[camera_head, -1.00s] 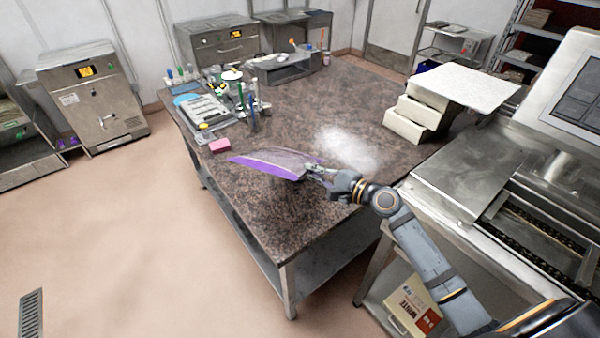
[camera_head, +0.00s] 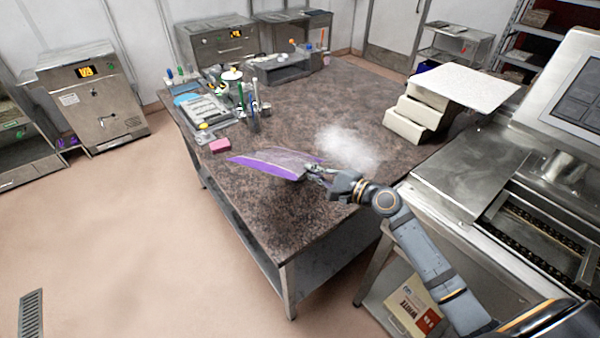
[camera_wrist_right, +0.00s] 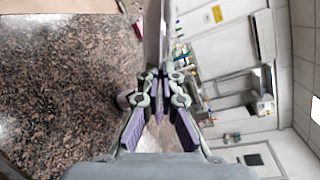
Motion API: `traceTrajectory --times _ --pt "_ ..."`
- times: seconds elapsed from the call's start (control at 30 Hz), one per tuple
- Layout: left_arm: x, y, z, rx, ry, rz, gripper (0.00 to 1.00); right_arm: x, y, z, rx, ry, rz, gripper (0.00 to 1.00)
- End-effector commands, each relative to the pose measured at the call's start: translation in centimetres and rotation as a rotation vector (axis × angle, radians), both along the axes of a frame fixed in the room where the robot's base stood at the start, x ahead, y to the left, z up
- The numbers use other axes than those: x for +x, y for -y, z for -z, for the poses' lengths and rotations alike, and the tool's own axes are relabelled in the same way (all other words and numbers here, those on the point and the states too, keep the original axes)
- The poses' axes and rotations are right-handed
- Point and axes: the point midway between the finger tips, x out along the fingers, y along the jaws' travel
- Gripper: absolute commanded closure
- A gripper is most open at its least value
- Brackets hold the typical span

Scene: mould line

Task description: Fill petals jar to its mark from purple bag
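The purple bag (camera_head: 272,164) is a flat pouch with a purple lower part and a clear upper part. It lies nearly level above the brown stone table, its free end pointing left. My right gripper (camera_head: 312,173) is shut on its right end. In the right wrist view the fingers of my right gripper (camera_wrist_right: 158,80) are closed together on the bag (camera_wrist_right: 157,35), which is seen edge-on. I cannot make out a petals jar or its mark in either view. My left gripper is not in view.
The stone table (camera_head: 270,215) has bare room at its front. A pink block (camera_head: 220,145) lies near its left edge. Bottles and tools (camera_head: 250,105) stand at the back left. A white step stand (camera_head: 410,120) is at the right, beside a steel machine (camera_head: 465,180).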

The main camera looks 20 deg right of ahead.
Motion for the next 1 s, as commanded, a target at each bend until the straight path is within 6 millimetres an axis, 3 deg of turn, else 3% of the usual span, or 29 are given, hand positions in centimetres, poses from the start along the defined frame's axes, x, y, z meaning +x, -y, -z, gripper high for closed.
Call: traceTrajectory --times 0.4,0.47,0.53,0.7,1.0 --pt "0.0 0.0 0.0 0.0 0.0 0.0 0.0 0.0 0.0 0.0 0.0 0.001 0.0 1.0" --pt "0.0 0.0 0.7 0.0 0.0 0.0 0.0 0.0 0.0 0.1 -0.018 0.023 0.0 1.0" --pt "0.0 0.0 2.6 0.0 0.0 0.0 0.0 0.0 0.0 0.0 -0.087 0.102 -0.002 1.0" --pt "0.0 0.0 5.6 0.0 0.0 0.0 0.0 0.0 0.0 -1.9 -0.247 0.289 -0.002 1.0" --pt "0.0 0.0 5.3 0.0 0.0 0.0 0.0 0.0 0.0 -3.1 -0.275 0.321 0.0 1.0"
